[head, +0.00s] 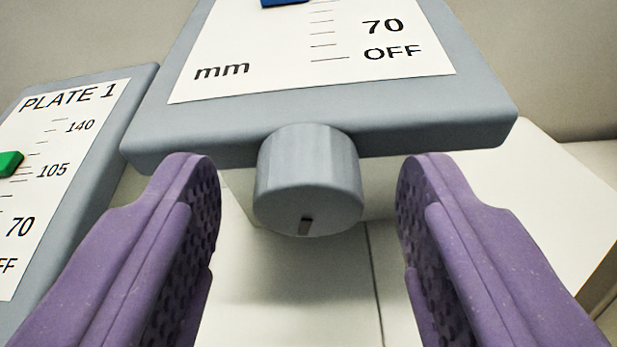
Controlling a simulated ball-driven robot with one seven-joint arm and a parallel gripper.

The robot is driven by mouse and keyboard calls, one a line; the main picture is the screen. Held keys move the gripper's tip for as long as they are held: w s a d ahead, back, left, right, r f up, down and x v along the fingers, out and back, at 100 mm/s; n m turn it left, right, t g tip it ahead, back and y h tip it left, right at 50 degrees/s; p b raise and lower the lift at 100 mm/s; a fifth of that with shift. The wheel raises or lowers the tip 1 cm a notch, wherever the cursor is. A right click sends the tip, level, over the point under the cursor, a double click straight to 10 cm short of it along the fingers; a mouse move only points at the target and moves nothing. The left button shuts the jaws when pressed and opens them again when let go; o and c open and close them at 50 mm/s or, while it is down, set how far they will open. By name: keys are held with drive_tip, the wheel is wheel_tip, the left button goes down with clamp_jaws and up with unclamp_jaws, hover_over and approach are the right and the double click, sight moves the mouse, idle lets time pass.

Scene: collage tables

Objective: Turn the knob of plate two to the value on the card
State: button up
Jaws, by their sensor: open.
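A grey knob (308,178) with a dark slot mark near the bottom of its face sticks out below a grey plate (430,134). The plate's white scale card (300,50) reads "mm", "70" and "OFF". A blue pointer (285,2) is cut off by the top edge, and the plate's name is out of view. My gripper (310,195) is open, with one purple finger on each side of the knob and a clear gap to it on both sides. No card giving a target value shows.
PLATE 1 (142,95) stands at the left, with a green pointer (10,164) a little above its 105 mark. A white block (530,200) lies behind at the right. The pale surface (290,285) below the knob is clear.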

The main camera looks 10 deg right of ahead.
drive_tip(key=c, duration=1.1)
drive_tip(key=shift+o, duration=0.2)
drive_tip(key=shift+b, duration=0.35)
drive_tip(key=n+h+b, duration=0.1)
drive_tip(key=b, duration=0.1)
drive_tip(key=n+b, duration=0.1)
drive_tip(key=b, duration=0.1)
drive_tip(key=shift+a+f+n+h+b, duration=0.15)
drive_tip(key=shift+a+n+h+b, duration=0.15)
drive_tip(key=shift+n+h, duration=0.1)
drive_tip(key=shift+n+g+h+b, duration=0.4)
drive_tip(key=shift+n+h+b, duration=0.5)
drive_tip(key=shift+b, duration=0.4)
drive_tip(key=o, duration=1.1)
drive_tip(key=shift+c, duration=0.2)
